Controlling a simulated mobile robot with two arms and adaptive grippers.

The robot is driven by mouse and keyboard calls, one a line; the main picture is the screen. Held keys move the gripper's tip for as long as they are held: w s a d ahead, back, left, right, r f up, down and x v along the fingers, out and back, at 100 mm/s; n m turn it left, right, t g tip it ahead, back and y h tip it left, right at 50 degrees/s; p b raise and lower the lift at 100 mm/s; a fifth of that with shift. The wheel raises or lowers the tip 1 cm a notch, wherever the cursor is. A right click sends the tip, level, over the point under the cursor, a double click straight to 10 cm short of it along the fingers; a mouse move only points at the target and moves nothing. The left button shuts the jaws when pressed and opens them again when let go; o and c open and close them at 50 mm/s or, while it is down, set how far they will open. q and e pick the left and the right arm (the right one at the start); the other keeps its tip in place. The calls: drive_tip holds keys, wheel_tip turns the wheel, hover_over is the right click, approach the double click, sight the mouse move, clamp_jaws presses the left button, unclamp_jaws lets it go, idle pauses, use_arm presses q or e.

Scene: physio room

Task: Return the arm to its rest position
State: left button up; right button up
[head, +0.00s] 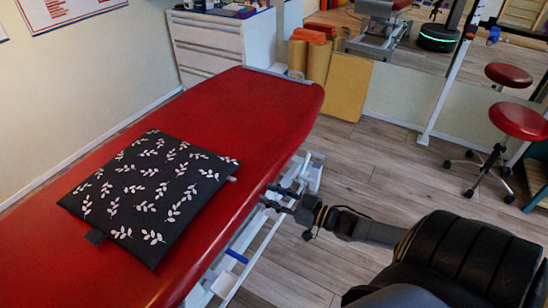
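My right arm comes in from the lower right, and its gripper (270,197) is beside the right edge of the red treatment table (265,105). The two dark fingers look apart, with nothing seen between them. A black cushion with white leaf sprigs (150,195) lies flat on the table, to the left of the gripper and apart from it. The cushion has small grey tabs at two sides. My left gripper is not in view.
The table's white frame (240,262) shows below the gripper. A white drawer cabinet (208,45) and yellow rolls (318,62) stand behind. A red stool (519,121) stands at the right. The wooden floor between table and stool is mostly clear.

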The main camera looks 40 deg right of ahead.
drive_tip(key=shift+s+d, duration=0.1)
drive_tip(key=shift+s, duration=0.1)
idle(0.5)
